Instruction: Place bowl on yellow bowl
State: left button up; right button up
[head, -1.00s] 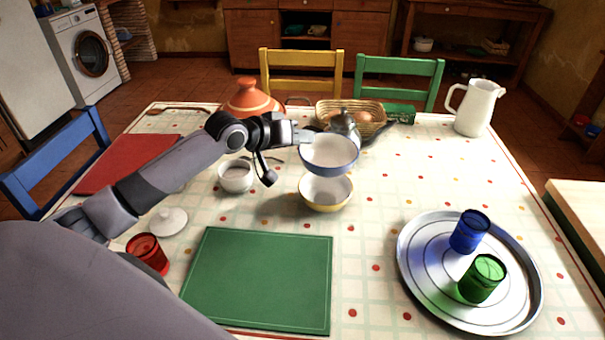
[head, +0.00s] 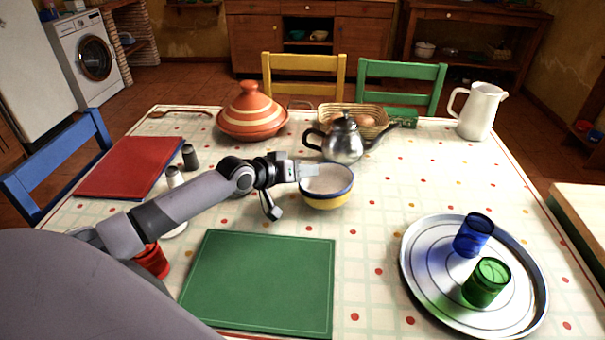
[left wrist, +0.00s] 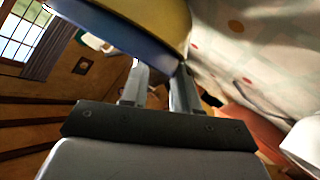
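The bowl (head: 327,180), white inside with a blue rim, sits nested upright in the yellow bowl (head: 325,203) at the middle of the table. Only the outer lower wall of the yellow bowl shows. My left gripper (head: 310,171) is at the left rim of the blue-rimmed bowl. In the left wrist view, its two fingers (left wrist: 160,88) stand apart with a gap between them. There the blue band (left wrist: 120,42) and yellow wall (left wrist: 158,14) of the stacked bowls lie just past the fingertips. My right gripper is not in view.
A silver teapot (head: 343,141) stands close behind the bowls, with a basket (head: 372,118) behind it. A green board (head: 258,282) lies in front. A round tray (head: 418,285) with blue and green cups is at right. The table right of the bowls is clear.

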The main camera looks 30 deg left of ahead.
pick_arm(q)
jog(key=shift+s+d+f, duration=0.1)
jog(key=shift+s+f, duration=0.1)
jog(key=shift+f, duration=0.4)
jog(key=p+v, duration=0.1)
jog(key=v, duration=1.1)
jog(key=shift+w+r+p, duration=0.2)
jog(key=shift+r+p, duration=0.15)
jog(key=shift+s, duration=0.1)
